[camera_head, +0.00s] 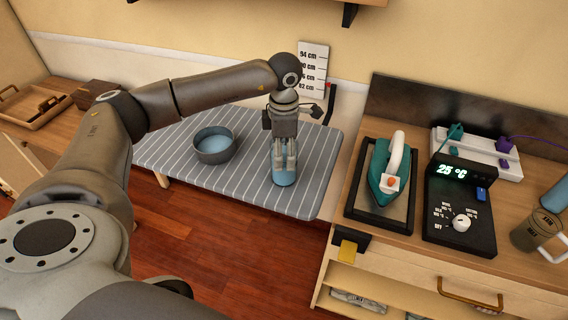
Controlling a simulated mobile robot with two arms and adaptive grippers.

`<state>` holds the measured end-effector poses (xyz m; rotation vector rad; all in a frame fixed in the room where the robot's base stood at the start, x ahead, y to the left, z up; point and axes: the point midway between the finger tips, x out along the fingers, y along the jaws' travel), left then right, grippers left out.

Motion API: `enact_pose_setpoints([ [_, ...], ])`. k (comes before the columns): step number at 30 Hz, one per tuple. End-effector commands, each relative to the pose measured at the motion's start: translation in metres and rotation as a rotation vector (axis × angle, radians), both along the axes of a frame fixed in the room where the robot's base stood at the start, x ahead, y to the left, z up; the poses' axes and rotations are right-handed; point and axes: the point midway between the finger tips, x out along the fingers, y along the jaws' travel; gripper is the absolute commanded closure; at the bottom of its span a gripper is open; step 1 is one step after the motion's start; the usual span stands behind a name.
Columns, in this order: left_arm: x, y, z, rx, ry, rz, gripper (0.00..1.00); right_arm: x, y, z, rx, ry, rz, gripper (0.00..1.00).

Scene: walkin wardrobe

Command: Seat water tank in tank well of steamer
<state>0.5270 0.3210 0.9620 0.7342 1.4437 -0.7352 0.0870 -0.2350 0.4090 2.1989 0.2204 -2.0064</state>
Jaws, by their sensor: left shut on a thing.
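My left gripper (285,163) points down over the right part of the striped ironing board (190,185). It is shut on a light-blue object (284,179), probably the water tank. The fingers hide most of it, and I cannot tell whether it touches the board. A black unit with a lit "25 °C" display and a white dial (461,222) stands on the wooden counter at the right. I cannot tell for sure that it is the steamer, and I see no clear tank well. My right gripper is not in view.
A grey bowl with a blue inside (214,156) stands left on the board. A teal iron (386,180) rests on a black-framed pad. A power strip (478,153), a mug (533,233) and a blue cylinder (556,196) crowd the counter. A wooden tray (40,108) is far left.

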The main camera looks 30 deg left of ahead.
Motion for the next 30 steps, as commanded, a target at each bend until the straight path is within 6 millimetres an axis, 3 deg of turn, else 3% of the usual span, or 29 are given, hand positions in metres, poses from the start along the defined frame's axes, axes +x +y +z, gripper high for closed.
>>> enact_pose_setpoints([
  [5,0.001,0.0,0.001,0.0,-0.003,0.0,0.74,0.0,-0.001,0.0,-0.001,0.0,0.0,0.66],
  [20,0.001,0.0,0.006,-0.001,-0.003,0.0,0.74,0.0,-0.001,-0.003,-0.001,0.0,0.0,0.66],
  [30,0.001,0.0,0.031,-0.001,-0.006,-0.001,0.74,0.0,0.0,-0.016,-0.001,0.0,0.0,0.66],
])
